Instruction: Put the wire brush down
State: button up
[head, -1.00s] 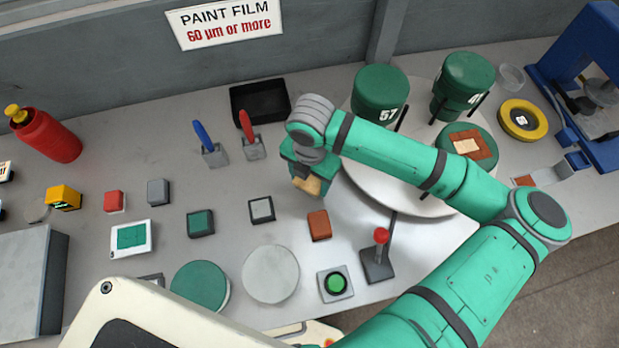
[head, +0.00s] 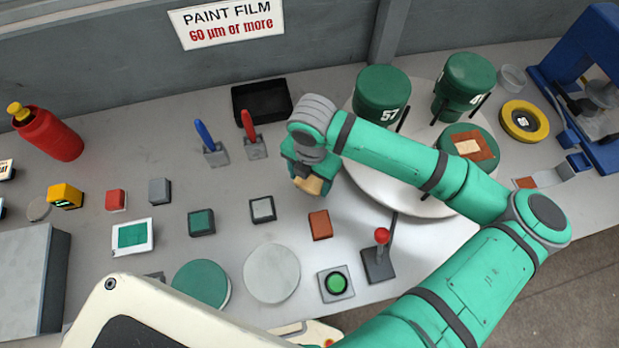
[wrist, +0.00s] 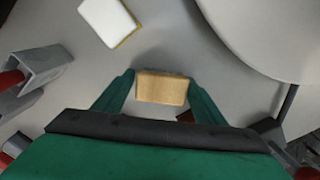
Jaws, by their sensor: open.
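A small tan block, which looks like the wire brush (wrist: 162,90), lies between the two green fingers of my gripper (wrist: 162,84) in the wrist view. The fingers stand apart at its two ends. Whether they touch it is hard to tell. In the head view, my gripper (head: 308,178) points down left of the turntable, low over the bench, with the tan block (head: 314,186) at its tip. The brush's underside and bristles are hidden, so I cannot tell whether it rests on the bench.
The turntable (head: 376,196) with green cans is close on the right. A brown block (head: 320,225), a red-knobbed lever (head: 379,260) and a green button (head: 336,284) lie nearer. Red-handled (head: 254,145) and blue-handled (head: 213,152) tools stand left. A white block (wrist: 110,20) lies near the brush.

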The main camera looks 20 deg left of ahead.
aim_at(312, 180)
notch_tip(312, 180, up, 12)
jog(key=shift+d, duration=0.25)
jog(key=shift+r, duration=0.1)
dwell(0.5)
jog(key=shift+d, duration=0.1)
